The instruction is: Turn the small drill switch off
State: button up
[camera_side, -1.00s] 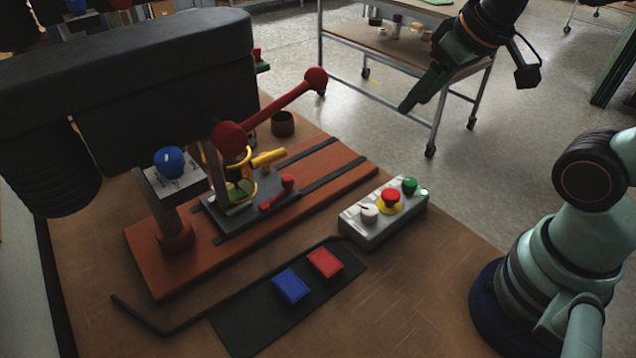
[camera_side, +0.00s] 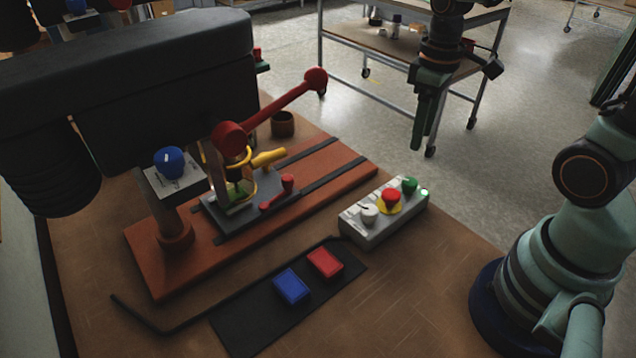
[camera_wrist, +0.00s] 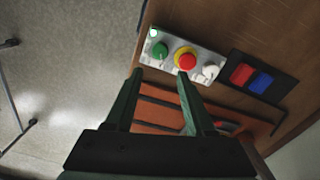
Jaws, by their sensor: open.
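A larger blue knob (camera_side: 169,162) sits on a grey plate on the drill press. My gripper (camera_side: 418,146) hangs open and empty, pointing down, above and behind the box, touching nothing.
The drill press has a red lever (camera_side: 280,105) and an orange base (camera_side: 335,172). A dark mat (camera_side: 255,325) holds a blue block (camera_side: 291,287) and a red block (camera_side: 325,262). A black bent rod (camera_side: 205,310) lies nearby.

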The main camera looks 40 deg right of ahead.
aim_at(410, 181)
notch_tip(410, 181, down, 11)
jog(key=shift+f, duration=0.15)
dwell(0.4)
grip_shut()
jog(key=shift+m, duration=0.3)
jog(key=m, duration=0.5)
jog(key=shift+m, duration=0.3)
jog(key=m, duration=0.5)
jog(key=shift+m, duration=0.3)
